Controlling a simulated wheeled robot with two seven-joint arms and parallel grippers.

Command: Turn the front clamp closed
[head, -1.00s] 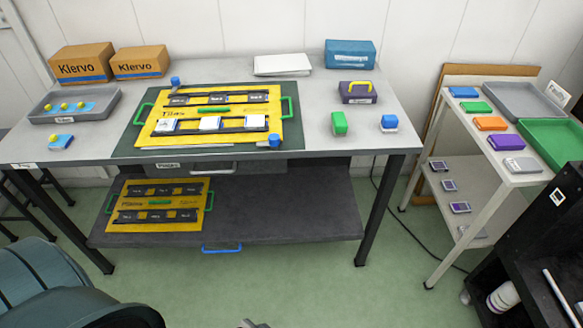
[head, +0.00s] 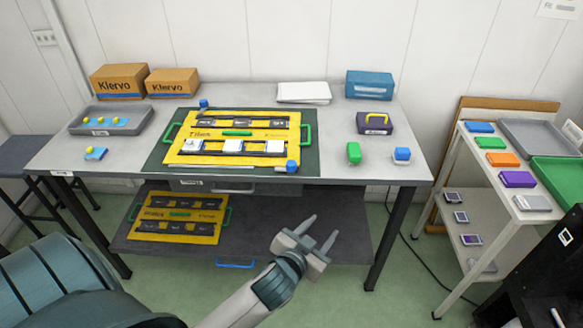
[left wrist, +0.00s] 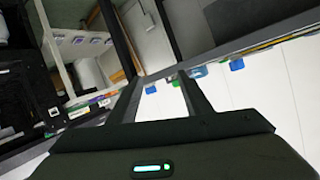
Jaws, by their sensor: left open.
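A yellow board (head: 252,125) lies on a dark green mat (head: 311,160) on the grey table, with green handles at its sides. A blue clamp (head: 292,166) sits at its front right corner, and another blue clamp (head: 204,104) is at its back left corner. At this size I cannot tell how either is turned. My left gripper (head: 321,229) is open and empty, in front of the table edge and lower right of the front clamp, apart from it. Its fingers also show in the left wrist view (left wrist: 162,80). My right gripper is not in view.
A second yellow board (head: 180,218) lies on the lower shelf (head: 340,215). A white cart (head: 477,205) stands at right.

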